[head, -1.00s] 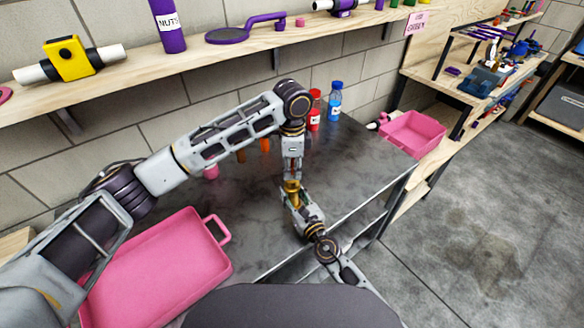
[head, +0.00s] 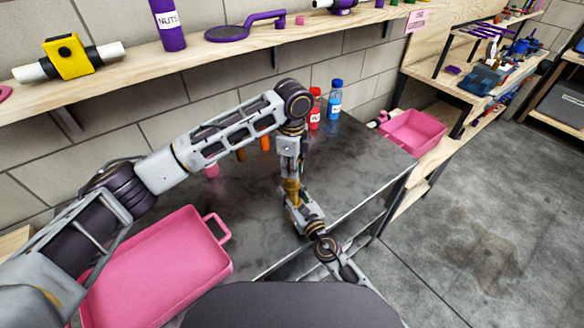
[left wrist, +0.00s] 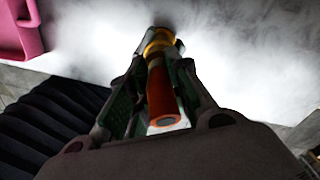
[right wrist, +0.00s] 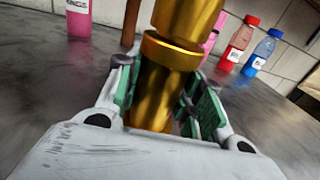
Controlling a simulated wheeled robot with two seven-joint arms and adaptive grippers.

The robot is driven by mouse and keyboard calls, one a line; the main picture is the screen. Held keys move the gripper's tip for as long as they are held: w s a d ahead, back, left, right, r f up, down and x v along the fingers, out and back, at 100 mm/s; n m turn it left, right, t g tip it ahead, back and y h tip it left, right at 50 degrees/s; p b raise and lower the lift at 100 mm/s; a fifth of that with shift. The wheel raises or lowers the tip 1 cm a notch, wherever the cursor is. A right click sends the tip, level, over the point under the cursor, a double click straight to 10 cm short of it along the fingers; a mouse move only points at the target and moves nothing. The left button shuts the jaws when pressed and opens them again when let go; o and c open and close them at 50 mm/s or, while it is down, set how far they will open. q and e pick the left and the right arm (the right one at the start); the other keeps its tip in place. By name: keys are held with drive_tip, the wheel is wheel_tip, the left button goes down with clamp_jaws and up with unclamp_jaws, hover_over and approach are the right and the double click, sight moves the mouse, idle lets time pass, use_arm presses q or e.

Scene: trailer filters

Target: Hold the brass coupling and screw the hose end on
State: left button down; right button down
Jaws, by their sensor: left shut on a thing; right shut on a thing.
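The brass coupling (right wrist: 155,90) is a gold cylinder with a wide collar, upright between the fingers of my right gripper (right wrist: 160,105), which is shut on it. My left gripper (left wrist: 155,85) points down from above and is shut on the orange hose end (left wrist: 161,95), whose grey end face shows. A second brass piece (right wrist: 188,18) sits on the coupling's collar in the right wrist view, slightly tilted; they appear to touch. I cannot tell how far any thread is engaged. In the head view the brass (head: 291,187) shows between both grippers, mostly hidden.
A pink tray (head: 222,262) lies at the table's left. A red bottle (head: 314,112) and a blue bottle (head: 335,103) stand at the back, with a pink bottle (head: 210,170) farther left. A pink bin (head: 440,136) is at the right. A shelf (head: 190,57) runs above.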

use_arm(q)
drive_tip(key=m, duration=1.2)
drive_tip(key=shift+m, duration=0.3)
drive_tip(key=m, duration=1.1)
drive_tip(key=shift+m, duration=0.4)
drive_tip(key=c, duration=1.3)
unclamp_jaws()
